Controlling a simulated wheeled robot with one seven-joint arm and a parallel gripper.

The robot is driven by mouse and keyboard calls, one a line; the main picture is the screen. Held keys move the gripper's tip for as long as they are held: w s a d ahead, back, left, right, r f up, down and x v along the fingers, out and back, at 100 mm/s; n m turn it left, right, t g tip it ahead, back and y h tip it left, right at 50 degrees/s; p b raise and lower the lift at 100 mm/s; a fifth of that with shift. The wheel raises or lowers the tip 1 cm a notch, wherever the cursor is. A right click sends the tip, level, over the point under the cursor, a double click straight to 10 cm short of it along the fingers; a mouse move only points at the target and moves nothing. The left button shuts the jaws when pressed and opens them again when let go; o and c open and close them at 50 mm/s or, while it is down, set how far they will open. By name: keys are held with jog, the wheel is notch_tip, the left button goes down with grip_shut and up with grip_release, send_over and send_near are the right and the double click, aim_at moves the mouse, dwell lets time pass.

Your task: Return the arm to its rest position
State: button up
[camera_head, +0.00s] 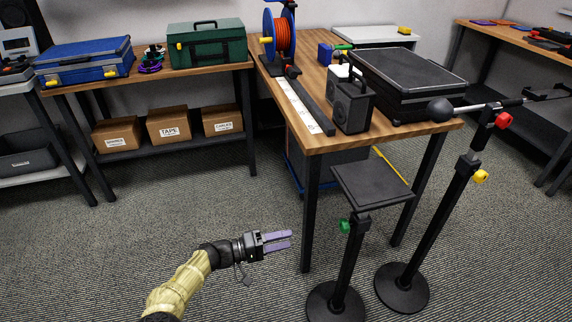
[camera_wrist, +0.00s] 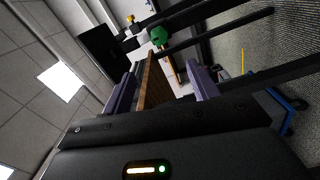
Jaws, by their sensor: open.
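My gripper (camera_head: 277,241) is in the lower middle of the head view, at the end of my yellow-sleeved arm. Its two purple fingers point right, apart, with nothing between them. It hangs in open air over the carpet, left of the wooden table's near leg (camera_head: 312,215). In the wrist view, the two fingers of my gripper (camera_wrist: 163,88) show apart, with the table's wooden edge (camera_wrist: 154,83) seen beyond and between them. No contact shows.
A black stand with a flat top plate (camera_head: 371,186) and a second stand with a round base (camera_head: 402,288) are to the right of my gripper. The table (camera_head: 420,130) carries a black case (camera_head: 405,80) and speakers (camera_head: 352,105). Carpet (camera_head: 150,215) on the left is clear.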

jog(key=s+d+r+m+g+y, duration=0.1)
jog(key=s+d+r+g+y, duration=0.1)
jog(key=s+d+g+y, duration=0.4)
jog(key=s+d+r+m+g+y, duration=0.1)
jog(key=s+d+r+g+y, duration=0.15)
jog(key=d+y, duration=0.7)
jog(key=s+d+r+t+y, duration=0.25)
jog(key=s+r+t, duration=0.4)
jog(key=r, duration=0.35)
notch_tip(320, 180, up, 28)
jog(key=g+p, duration=0.1)
jog(key=p, duration=2.8)
jog(key=shift+d+r+n+h, duration=0.25)
jog(key=shift+d+n+h, duration=0.05)
jog(key=shift+d+h, duration=0.1)
